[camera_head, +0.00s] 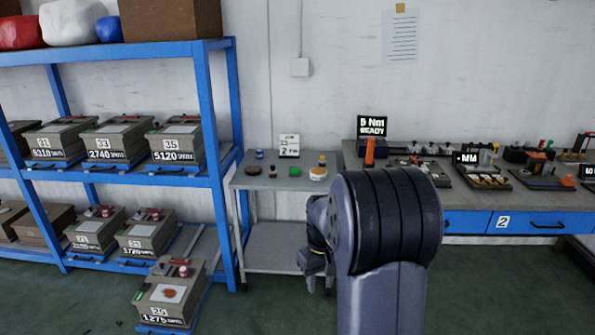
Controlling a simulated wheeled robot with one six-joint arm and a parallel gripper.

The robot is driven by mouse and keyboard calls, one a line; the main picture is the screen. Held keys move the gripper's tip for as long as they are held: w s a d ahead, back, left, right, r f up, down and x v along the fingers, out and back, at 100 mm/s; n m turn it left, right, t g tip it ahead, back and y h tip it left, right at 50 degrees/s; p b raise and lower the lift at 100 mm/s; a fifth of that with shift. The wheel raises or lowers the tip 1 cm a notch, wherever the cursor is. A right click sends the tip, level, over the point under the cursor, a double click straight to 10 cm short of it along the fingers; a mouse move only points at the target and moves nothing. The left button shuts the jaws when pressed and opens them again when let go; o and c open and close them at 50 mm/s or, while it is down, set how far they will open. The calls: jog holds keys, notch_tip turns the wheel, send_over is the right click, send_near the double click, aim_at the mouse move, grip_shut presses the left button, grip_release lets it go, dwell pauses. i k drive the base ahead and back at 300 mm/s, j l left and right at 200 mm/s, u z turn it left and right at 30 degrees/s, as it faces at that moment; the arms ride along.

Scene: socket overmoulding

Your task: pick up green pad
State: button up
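A small green pad (294,171) lies on the top of the grey side cart (262,183), between a dark small item and a round pale item. My gripper (314,268) hangs low in front of the cart, below its top and apart from the pad. My own large arm link covers part of the view to the right of it. The gripper's fingers are small and dark, and I cannot tell whether they are open or shut.
The cart top also holds a dark disc (254,170), a blue item (259,154), a small sign (289,145) and a round pale item (318,174). A blue shelf (216,150) with grey boxes stands left. A workbench (470,206) with tools stands right.

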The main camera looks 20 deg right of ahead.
aim_at(294, 171)
jog(key=i+z, duration=0.15)
jog(key=i, duration=0.35)
jog(key=i+j+z, duration=0.15)
jog(key=i, duration=0.35)
jog(key=i+j+z, duration=0.2)
jog(key=i, duration=0.3)
jog(key=i+j+z, duration=0.15)
jog(key=i, duration=0.35)
jog(key=i+j+z, duration=0.15)
jog(key=i, duration=0.35)
jog(key=i+j+z, duration=0.15)
jog(key=i+j, duration=0.25)
jog(key=i, duration=0.05)
